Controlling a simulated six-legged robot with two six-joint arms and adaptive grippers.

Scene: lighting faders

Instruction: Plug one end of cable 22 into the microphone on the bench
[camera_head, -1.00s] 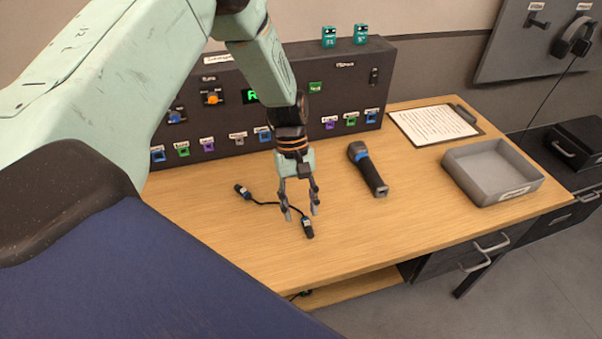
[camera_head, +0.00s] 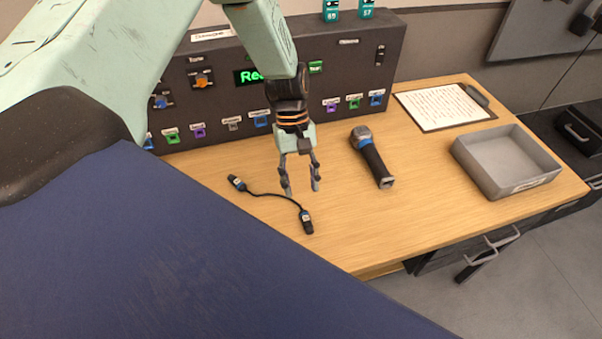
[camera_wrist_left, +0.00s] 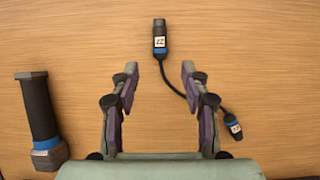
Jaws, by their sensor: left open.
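Cable 22 (camera_head: 272,195) lies on the bench, a short black cord with a dark plug at each end. Its near plug (camera_head: 306,222) lies toward the front of the bench and its far plug (camera_head: 237,183) to the left. In the left wrist view one plug (camera_wrist_left: 160,38) with a "22" label lies just beyond the fingertips, and the other plug (camera_wrist_left: 232,127) is at the right. My left gripper (camera_head: 301,191) is open and empty above the bench, beside the cord. The microphone (camera_head: 372,157), black with a blue ring, lies right of the gripper. My right gripper is not in view.
A dark tester box (camera_head: 215,117) with coloured sockets and a green display stands along the back. A clipboard (camera_head: 443,106) and an empty grey tray (camera_head: 497,185) are on the right. The bench front between cable and tray is clear.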

